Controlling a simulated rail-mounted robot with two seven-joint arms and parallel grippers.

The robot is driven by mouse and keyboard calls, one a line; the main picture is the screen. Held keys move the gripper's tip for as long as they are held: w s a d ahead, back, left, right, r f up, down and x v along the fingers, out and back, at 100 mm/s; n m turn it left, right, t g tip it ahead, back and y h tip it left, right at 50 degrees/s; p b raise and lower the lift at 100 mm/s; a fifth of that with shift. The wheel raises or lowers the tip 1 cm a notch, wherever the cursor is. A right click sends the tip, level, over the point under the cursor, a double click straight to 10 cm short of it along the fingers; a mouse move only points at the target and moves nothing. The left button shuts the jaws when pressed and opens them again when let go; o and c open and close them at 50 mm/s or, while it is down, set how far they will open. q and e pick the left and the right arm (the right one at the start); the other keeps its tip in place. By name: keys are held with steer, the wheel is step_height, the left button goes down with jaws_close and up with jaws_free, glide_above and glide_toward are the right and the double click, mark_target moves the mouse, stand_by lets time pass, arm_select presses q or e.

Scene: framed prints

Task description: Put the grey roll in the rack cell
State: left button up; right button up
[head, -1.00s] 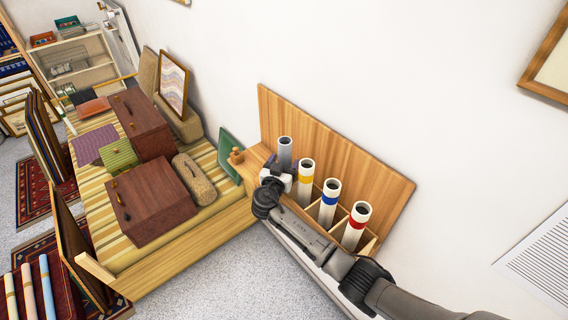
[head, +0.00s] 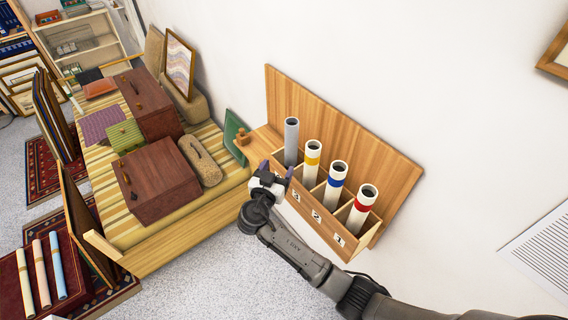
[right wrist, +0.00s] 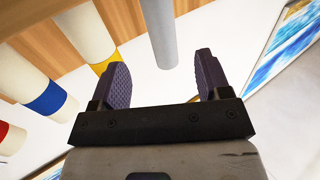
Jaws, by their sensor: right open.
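The grey roll (head: 291,140) stands upright in the leftmost cell of the wooden rack (head: 322,232), beside the rolls with yellow, blue and red bands. It also shows in the right wrist view (right wrist: 162,38), beyond the fingers and apart from them. My right gripper (head: 276,171) is open and empty, just in front of the rack's left end. Its two dark ridged fingers show wide apart in the right wrist view (right wrist: 165,82). The roll's lower end is hidden inside the cell. My left gripper is not in view.
White rolls with yellow (head: 312,158), blue (head: 334,184) and red (head: 361,208) bands fill the other cells. Left of the rack is a striped bench (head: 140,240) with brown boxes (head: 160,195) and a rolled cushion (head: 200,161). Grey floor (head: 210,275) lies clear in front.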

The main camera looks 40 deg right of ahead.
steer(key=shift+s+a, duration=0.25)
steer(key=shift+a, duration=0.05)
steer(key=s+a+f+n+g+y, duration=0.25)
steer(key=s+f+n+y, duration=0.45)
steer(key=s+f, duration=0.95)
steer(key=s+a+r+n+g+y, duration=0.1)
steer(key=s+a+n+y, duration=0.2)
steer(key=s, duration=0.7)
steer(key=s+a+r+n+g+y, duration=0.1)
steer(key=s+y, duration=0.4)
steer(key=s, duration=0.5)
steer(key=a+n+g, duration=0.1)
steer(key=a+n, duration=0.1)
steer(key=shift+s+a+r+n, duration=0.15)
steer(key=shift+s+n, duration=0.1)
steer(key=shift+n, duration=0.05)
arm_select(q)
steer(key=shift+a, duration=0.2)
arm_select(e)
steer(key=shift+g, duration=0.25)
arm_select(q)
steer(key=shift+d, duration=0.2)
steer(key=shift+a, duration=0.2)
